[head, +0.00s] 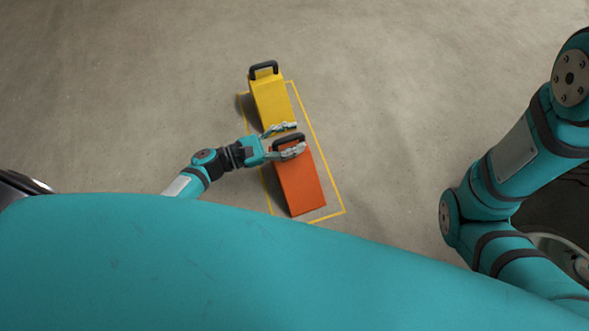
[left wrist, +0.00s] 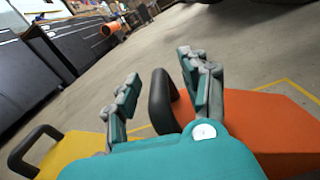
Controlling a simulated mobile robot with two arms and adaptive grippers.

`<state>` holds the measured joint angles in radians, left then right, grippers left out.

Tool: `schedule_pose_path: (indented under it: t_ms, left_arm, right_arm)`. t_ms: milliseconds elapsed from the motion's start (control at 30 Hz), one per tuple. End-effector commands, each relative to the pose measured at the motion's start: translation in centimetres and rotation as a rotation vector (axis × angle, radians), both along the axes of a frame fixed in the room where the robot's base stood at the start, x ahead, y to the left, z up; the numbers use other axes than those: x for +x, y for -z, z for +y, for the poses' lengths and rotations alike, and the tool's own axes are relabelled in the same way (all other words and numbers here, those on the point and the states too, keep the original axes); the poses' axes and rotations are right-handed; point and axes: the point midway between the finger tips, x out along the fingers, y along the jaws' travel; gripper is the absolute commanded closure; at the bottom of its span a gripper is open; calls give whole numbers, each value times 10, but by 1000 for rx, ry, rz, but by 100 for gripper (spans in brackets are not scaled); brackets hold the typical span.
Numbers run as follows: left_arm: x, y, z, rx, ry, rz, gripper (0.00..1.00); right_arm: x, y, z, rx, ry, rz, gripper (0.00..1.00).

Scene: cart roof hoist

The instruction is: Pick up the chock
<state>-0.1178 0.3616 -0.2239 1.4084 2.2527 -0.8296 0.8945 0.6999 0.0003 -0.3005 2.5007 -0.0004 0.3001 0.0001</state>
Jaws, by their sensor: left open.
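Two wedge chocks with black handles stand on the floor inside a yellow outline. The yellow chock (head: 270,101) is farther away; the orange chock (head: 300,185) is nearer. My left gripper (head: 297,138) is open, its fingers at the orange chock's black handle (head: 284,140). In the left wrist view the handle (left wrist: 161,102) stands between the spread fingers (left wrist: 158,85), and I cannot tell if they touch it. The orange chock (left wrist: 270,125) lies to the right there and the yellow chock (left wrist: 75,150) to the lower left. My right gripper is not in view.
The yellow floor outline (head: 318,144) surrounds both chocks. The concrete floor (head: 420,80) around them is clear. Dark cabinets (left wrist: 35,75) and an orange cylindrical object (left wrist: 109,29) show in the background of the left wrist view.

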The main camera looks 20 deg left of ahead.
Motion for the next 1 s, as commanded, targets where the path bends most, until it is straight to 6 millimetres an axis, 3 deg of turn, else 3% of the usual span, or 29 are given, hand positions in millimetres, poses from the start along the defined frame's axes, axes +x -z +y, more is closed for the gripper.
schedule_pose_path:
  t_ms: [100, 467, 1000]
  left_arm:
    - [0, 0, 0, 1, 0, 1, 54]
    - [-1, 0, 1, 1, 1, 1, 100]
    - [0, -4, 0, 0, 0, -4, 100]
  right_arm:
    - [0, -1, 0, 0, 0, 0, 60]
    - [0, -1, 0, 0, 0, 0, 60]
    - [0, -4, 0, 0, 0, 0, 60]
